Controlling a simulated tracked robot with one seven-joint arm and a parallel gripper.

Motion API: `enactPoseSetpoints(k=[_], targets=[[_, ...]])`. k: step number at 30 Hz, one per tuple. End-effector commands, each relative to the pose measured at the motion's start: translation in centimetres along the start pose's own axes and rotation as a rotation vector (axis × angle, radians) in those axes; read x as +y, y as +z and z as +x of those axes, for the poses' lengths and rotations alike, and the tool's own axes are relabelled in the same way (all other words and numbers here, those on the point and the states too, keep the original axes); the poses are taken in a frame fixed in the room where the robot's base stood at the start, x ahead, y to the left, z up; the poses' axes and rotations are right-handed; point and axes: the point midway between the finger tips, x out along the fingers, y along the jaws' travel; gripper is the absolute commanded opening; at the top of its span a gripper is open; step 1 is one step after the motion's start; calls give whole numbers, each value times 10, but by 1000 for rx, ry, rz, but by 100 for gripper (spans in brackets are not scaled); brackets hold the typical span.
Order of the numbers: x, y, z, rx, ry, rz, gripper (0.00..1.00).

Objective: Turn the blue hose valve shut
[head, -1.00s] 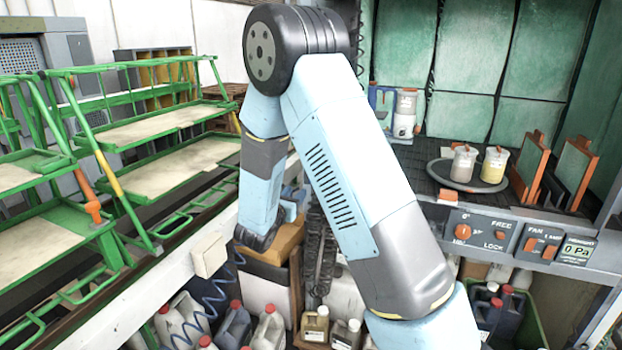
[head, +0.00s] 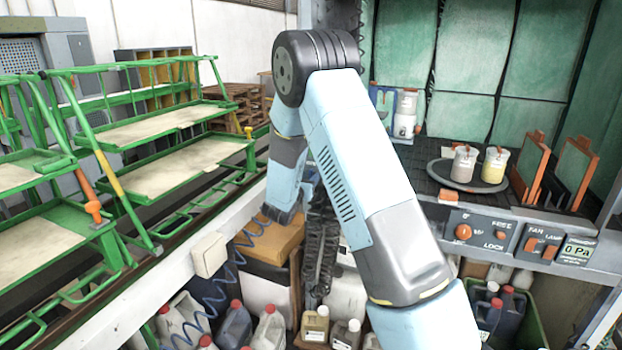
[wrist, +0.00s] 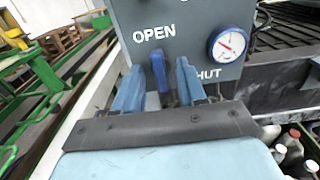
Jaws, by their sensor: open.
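In the wrist view, the blue hose valve lever (wrist: 159,70) stands upright on a grey panel (wrist: 190,18), just below the word OPEN. "HUT", the visible end of a label, shows to its right, partly covered by a finger. My gripper (wrist: 160,84) is open, with its two light blue fingers pointing at the panel. The lever appears between the fingers, nearer the left one. I cannot tell how deep it sits between them or whether a finger touches it. Neither the valve nor my gripper can be made out in the head view.
A round gauge (wrist: 229,45) sits right of the valve on the panel. In the head view, green racks (head: 160,127) line the left. A booth with jars (head: 464,163) and a control panel (head: 520,240) stands right. Several jugs (head: 235,325) are below.

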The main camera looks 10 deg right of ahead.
Motion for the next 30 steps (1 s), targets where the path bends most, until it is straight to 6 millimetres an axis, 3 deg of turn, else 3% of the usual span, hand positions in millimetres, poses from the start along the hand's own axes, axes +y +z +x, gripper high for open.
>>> enactPoseSetpoints(k=[13, 25, 27, 30], targets=[[-1, 0, 10, 0, 0, 0, 40], [-1, 0, 10, 0, -1, 0, 2], [-9, 0, 15, 0, -3, -1, 0], [-4, 0, 12, 0, -3, 3, 0]])
